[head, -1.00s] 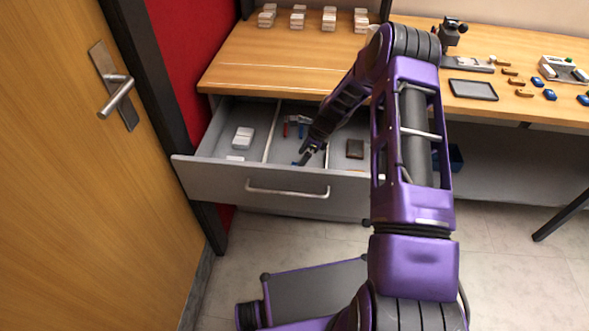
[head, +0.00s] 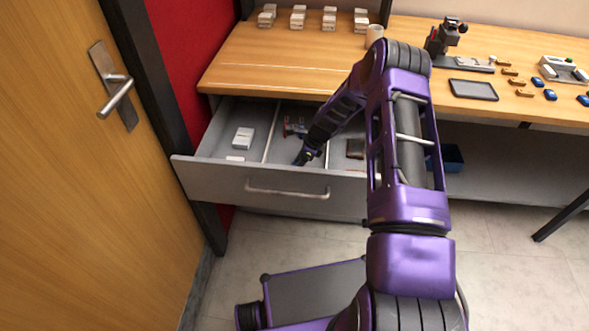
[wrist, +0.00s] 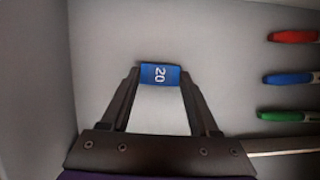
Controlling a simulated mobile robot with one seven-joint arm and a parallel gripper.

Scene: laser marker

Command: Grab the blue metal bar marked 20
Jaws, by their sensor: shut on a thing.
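The blue metal bar marked 20 (wrist: 160,75) lies between my two fingertips in the wrist view, with its white number facing the camera. My gripper (wrist: 159,78) is shut on it, one finger at each short end. In the head view my gripper (head: 301,159) reaches down into the middle compartment of the open drawer (head: 225,181). The bar cannot be made out clearly there. Whether it still touches the drawer floor I cannot tell.
Red (wrist: 293,37), blue (wrist: 290,78) and green (wrist: 287,115) markers lie right of my gripper. White blocks (head: 243,138) fill part of the left compartment; a brown item (head: 355,148) is in the right one. The wooden desk (head: 280,62) stands above the drawer.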

